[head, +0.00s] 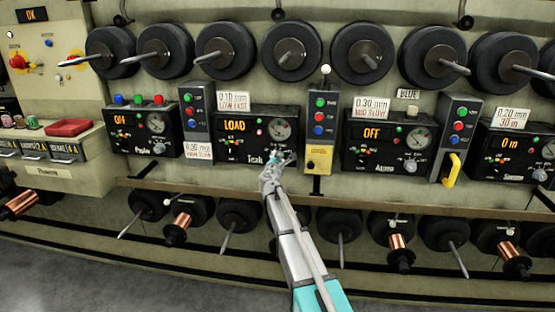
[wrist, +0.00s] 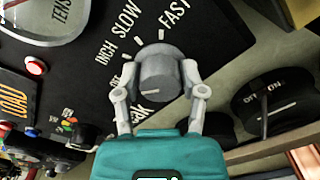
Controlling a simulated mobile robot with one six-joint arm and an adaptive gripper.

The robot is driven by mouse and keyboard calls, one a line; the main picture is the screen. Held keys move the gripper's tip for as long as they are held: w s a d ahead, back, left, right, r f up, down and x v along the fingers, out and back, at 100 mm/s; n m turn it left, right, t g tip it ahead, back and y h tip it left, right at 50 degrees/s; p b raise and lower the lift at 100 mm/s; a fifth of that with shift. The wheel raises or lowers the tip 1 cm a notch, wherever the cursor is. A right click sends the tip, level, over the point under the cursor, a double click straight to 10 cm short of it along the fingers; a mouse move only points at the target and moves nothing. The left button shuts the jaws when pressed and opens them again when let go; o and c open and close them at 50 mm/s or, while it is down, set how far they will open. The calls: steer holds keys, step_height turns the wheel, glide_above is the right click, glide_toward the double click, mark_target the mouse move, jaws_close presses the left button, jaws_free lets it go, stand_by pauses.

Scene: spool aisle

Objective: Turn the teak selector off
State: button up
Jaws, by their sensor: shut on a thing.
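The teak panel (head: 225,146) is a black box near the middle of the head view. Its amber display reads LOAD. The teak selector (wrist: 158,82) is a round grey knob with a short white mark, in the middle of the wrist view. INCH, SLOW and FAST are printed around it, with a partly covered label at its lower left. I cannot tell for sure which label the mark points at. My gripper (wrist: 160,88) has one finger on each side of the knob and is shut on it. In the head view my gripper (head: 277,160) covers most of the selector.
A yellow box (head: 318,160) on a grey button column stands close right of the teak panel. The Agano-side panel showing OFF (head: 372,133) is farther right. A ledge (head: 230,198) with spools below runs under the panels.

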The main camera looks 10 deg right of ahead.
steer(key=shift+w, duration=0.1)
steer(key=o, duration=1.1)
steer(key=shift+o, duration=0.2)
steer(key=shift+s+a, duration=0.1)
steer(key=shift+s, duration=0.15)
steer(key=v, duration=1.1)
steer(key=shift+s, duration=0.3)
steer(key=shift+a, duration=0.1)
